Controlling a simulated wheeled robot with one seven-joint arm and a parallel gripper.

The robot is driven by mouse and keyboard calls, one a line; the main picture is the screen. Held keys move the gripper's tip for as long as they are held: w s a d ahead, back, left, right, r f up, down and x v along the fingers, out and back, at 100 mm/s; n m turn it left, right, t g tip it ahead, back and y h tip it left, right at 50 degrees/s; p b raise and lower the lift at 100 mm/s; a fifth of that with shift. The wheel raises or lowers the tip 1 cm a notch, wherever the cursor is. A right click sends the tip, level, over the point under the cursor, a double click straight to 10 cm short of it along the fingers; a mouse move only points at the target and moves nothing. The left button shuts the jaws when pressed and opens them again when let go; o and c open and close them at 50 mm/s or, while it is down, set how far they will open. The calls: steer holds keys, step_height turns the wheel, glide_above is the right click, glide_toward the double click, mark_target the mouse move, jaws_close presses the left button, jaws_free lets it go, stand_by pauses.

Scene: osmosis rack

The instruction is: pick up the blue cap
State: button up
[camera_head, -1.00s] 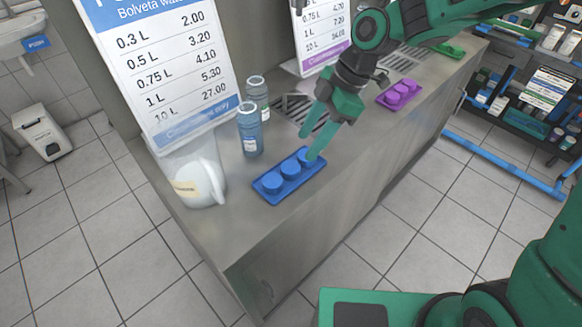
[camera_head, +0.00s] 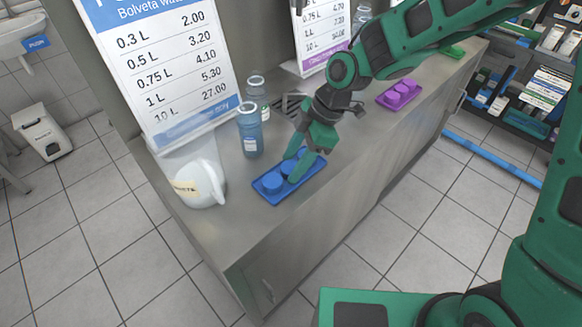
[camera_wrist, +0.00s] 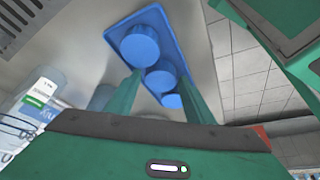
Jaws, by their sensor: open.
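A blue tray (camera_head: 285,196) with three round blue caps lies on the counter. The left cap (camera_head: 272,182) is in plain view; the middle cap (camera_head: 288,167) and the right one are partly hidden by my gripper (camera_head: 284,168). In the wrist view the tray (camera_wrist: 192,42) holds the nearest-to-top cap (camera_wrist: 140,46), a middle cap (camera_wrist: 159,80) and a lower cap (camera_wrist: 172,101). My gripper (camera_wrist: 162,88) is open there, its fingers appearing either side of the middle cap. I cannot tell whether they touch it.
A white jug (camera_head: 200,184) stands to the left, before a price sign (camera_head: 165,60). A purple tray (camera_head: 400,94) lies farther right along the counter (camera_head: 235,225). The counter's front edge is close to the blue tray.

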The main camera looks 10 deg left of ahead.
steer(key=c, duration=0.8)
steer(key=shift+r, duration=0.1)
